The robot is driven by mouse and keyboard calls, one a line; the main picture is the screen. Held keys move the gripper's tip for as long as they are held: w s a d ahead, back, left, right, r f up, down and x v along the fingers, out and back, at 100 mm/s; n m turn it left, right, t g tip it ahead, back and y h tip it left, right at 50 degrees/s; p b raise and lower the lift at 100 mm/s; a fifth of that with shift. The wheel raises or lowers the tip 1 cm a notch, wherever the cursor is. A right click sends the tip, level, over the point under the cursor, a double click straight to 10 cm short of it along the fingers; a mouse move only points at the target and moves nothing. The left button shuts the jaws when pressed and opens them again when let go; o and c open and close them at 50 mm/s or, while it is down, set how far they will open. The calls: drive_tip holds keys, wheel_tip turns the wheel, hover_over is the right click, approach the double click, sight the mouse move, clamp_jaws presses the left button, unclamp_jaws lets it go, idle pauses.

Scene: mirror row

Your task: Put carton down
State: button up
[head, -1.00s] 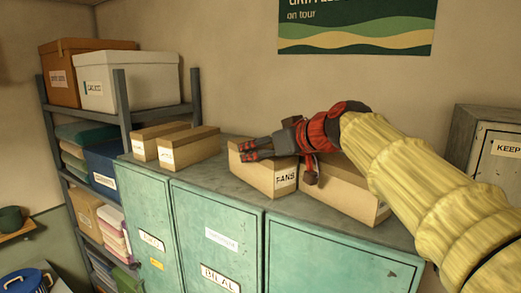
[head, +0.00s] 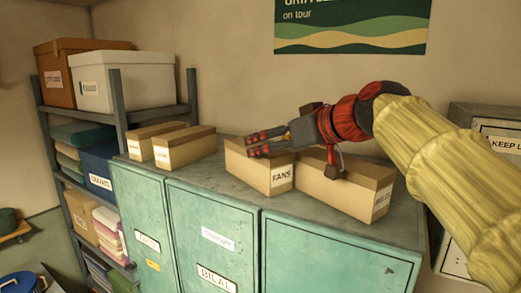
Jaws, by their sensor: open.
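A brown carton labelled FANS (head: 258,172) stands upright on top of the green lockers (head: 236,188). My gripper (head: 258,143) is open, with its dark, red-marked fingers pointing left over the top of this carton. I cannot tell whether the fingers touch it. A longer carton (head: 345,190) stands just to the right, below my wrist; its label is too small to read. Two smaller cartons (head: 186,150) (head: 155,138) stand to the left on the same locker top.
A grey shelf rack (head: 118,105) at left holds an orange-brown box (head: 55,85), a white box (head: 125,82) and folded cloths. A grey cabinet (head: 490,125) stands at the right. Bare locker top shows between the left cartons and FANS, and along the front edge.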

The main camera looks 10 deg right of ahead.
drive_tip(key=v, duration=0.5)
drive_tip(key=shift+s+d+r+b, duration=0.1)
drive_tip(key=shift+s+b, duration=0.1)
drive_tip(key=shift+b, duration=0.15)
